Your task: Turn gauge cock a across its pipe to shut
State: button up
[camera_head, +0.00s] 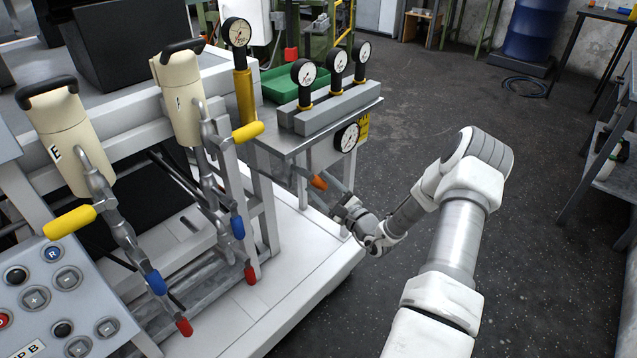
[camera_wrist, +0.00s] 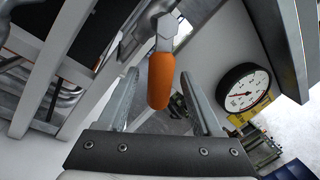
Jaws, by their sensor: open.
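The orange lever of a gauge cock (camera_head: 319,183) sits below the front of the grey gauge bench, near a dial gauge (camera_head: 347,137). I see no letter on the cock. In the wrist view the orange lever (camera_wrist: 161,82) hangs from a grey metal cock body (camera_wrist: 167,28), with its tip pointing back towards my palm. My gripper (camera_wrist: 160,78) is open, with one finger on each side of the lever and gaps showing on both sides. In the head view my gripper (camera_head: 334,194) is small and reaches in from the right; contact cannot be told.
Above the cock is the bench top (camera_head: 290,138) with several dial gauges and a green tray (camera_head: 283,82). Tall levers with yellow grips (camera_head: 248,131) stand to the left. In the wrist view a dial gauge (camera_wrist: 243,90) is right of the fingers. Dark floor lies open to the right.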

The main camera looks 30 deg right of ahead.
jog(key=p+v, duration=0.3)
jog(key=v, duration=1.3)
jog(key=shift+s, duration=0.1)
